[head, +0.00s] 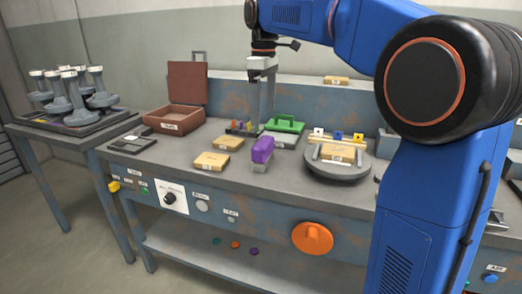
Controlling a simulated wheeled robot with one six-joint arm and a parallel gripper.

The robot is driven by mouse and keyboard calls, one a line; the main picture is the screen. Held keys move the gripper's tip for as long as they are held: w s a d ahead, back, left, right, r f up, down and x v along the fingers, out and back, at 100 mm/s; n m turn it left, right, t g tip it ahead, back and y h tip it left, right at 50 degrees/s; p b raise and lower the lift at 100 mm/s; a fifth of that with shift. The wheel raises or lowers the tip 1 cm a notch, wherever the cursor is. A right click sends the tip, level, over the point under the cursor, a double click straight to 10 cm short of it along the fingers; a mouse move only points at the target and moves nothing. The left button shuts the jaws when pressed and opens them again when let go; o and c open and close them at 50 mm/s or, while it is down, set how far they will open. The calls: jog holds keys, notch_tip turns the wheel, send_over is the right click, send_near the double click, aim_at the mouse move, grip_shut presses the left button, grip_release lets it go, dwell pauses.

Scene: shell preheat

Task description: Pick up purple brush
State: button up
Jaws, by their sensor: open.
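The purple brush (262,149) stands near the front middle of the grey bench top, with a purple upper part and a small pale part at its lower front. My gripper (259,78) is open and hangs above and behind the brush in the picture, clear of it. Its fingertips are small and partly merge with a grey upright shape behind or below them, so their exact ends are hard to tell. Nothing is seen held in it.
A labelled tan block (212,162) lies left of the brush, and another (229,143) behind it. A green-handled item (285,124) stands behind. A round grey turntable (338,170) is right. An open brown box (174,120) is left. Bench front has an orange knob (312,238).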

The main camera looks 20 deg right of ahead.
aim_at(264, 142)
notch_tip(264, 142, down, 11)
jog(key=shift+f, duration=0.1)
jog(key=shift+w+f, duration=0.15)
jog(key=shift+f, duration=1.15)
jog(key=shift+w+f, duration=0.1)
jog(key=shift+f, duration=1.15)
jog(key=c, duration=1.2)
jog(key=shift+o, duration=0.2)
jog(key=shift+r, duration=5.05)
jog(key=o, duration=0.3)
